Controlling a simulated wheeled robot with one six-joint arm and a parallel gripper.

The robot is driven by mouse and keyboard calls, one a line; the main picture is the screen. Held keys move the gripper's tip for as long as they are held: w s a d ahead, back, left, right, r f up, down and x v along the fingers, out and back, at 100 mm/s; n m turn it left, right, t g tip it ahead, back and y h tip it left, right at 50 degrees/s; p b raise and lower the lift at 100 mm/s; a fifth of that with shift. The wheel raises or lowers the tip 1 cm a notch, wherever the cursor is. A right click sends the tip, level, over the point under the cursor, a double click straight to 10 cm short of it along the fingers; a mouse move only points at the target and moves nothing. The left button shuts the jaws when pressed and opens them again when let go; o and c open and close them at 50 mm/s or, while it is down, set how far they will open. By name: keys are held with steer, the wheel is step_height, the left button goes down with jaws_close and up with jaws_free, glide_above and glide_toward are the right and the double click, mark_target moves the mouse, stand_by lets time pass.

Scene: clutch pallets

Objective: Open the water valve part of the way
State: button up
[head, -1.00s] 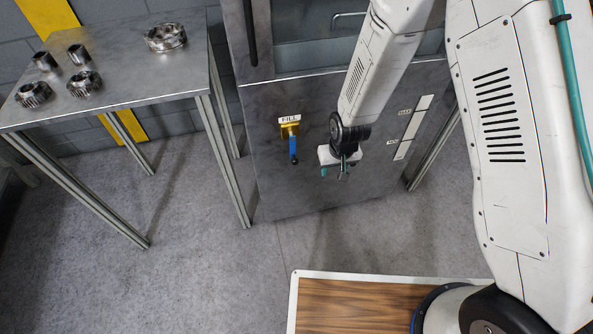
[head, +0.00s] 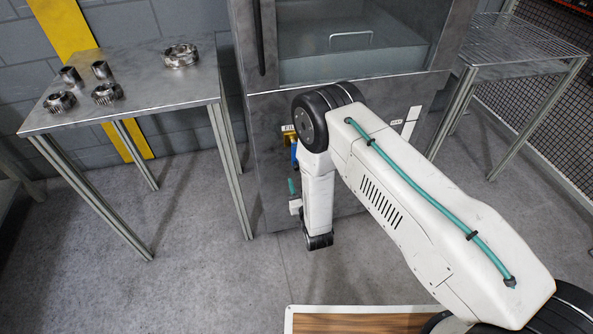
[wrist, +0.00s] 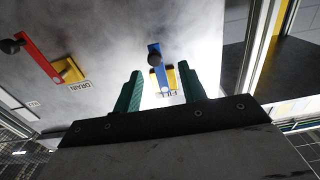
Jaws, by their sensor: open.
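The blue lever (head: 294,153) belongs to a yellow-bodied valve labelled FILL on the front of the metal cabinet. It points down, and my arm partly covers it. In the wrist view, the blue lever (wrist: 154,50) and its black knob appear in the gap between my green fingers, and the yellow body (wrist: 170,76) shows behind. My gripper (wrist: 160,68) is open and empty. In the head view a green finger tip (head: 291,186) shows just below the lever; my arm hides the rest. I cannot tell whether the fingers touch the lever.
A red lever (wrist: 40,60) on a second yellow valve, labelled DRAIN, is to the left in the wrist view. A metal table (head: 140,90) with several gears and rings stands left of the cabinet (head: 262,190). A wire-topped table (head: 520,48) stands right.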

mark_target(296, 157)
steer(key=x, duration=0.5)
steer(key=d+x, duration=0.1)
steer(key=x, duration=0.1)
steer(key=shift+w+a, duration=0.1)
steer(key=shift+w, duration=0.3)
